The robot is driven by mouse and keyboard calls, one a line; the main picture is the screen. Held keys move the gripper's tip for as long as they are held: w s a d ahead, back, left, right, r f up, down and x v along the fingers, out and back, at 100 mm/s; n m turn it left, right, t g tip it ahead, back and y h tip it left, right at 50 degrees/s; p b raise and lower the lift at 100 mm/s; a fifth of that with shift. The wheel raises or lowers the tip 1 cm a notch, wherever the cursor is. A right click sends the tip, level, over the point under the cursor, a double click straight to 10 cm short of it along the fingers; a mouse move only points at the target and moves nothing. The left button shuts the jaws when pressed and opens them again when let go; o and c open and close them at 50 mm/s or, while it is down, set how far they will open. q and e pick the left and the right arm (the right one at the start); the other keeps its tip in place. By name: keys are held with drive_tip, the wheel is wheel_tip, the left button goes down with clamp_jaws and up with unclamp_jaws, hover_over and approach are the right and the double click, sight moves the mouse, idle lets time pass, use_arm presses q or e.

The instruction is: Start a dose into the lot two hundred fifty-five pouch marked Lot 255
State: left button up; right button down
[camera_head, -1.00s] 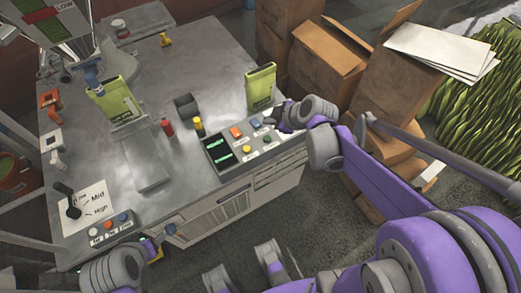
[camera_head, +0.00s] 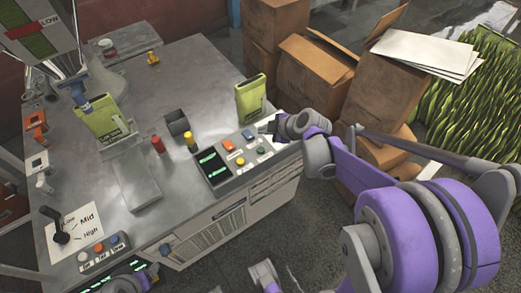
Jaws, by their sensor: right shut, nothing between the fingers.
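A green pouch (camera_head: 102,122) stands upright under the filler's blue nozzle (camera_head: 79,94); its label is too small to read surely. A second green pouch (camera_head: 251,98) stands at the table's right edge. A control panel (camera_head: 214,167) has green displays and orange (camera_head: 233,145), blue (camera_head: 247,134), yellow (camera_head: 240,161) and green (camera_head: 261,149) buttons. My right gripper (camera_head: 269,127) is shut and empty at the panel's right end, beside the blue button; contact cannot be told. My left gripper (camera_head: 147,277) is partly in view at the lower left, its fingers unclear.
A lever (camera_head: 60,238) stands on a Low/Mid/High card at the left. A three-button box (camera_head: 98,250) sits at the front edge. Cardboard boxes (camera_head: 313,75) are stacked right of the table.

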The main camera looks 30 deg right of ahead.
drive_tip(key=b, duration=0.4)
hover_over(264, 151)
wheel_tip(264, 151, down, 6)
drive_tip(key=shift+f, duration=0.1)
drive_tip(key=shift+f+b, duration=0.5)
drive_tip(key=shift+f, duration=0.15)
drive_tip(key=shift+f, duration=0.1)
idle(1.1)
drive_tip(key=shift+f, duration=0.3)
drive_tip(key=shift+f+b, duration=0.3)
drive_tip(key=shift+f, duration=0.1)
idle(0.5)
idle(0.4)
drive_tip(key=shift+r+p, duration=0.75)
drive_tip(key=shift+r, duration=0.1)
drive_tip(key=shift+r, duration=0.1)
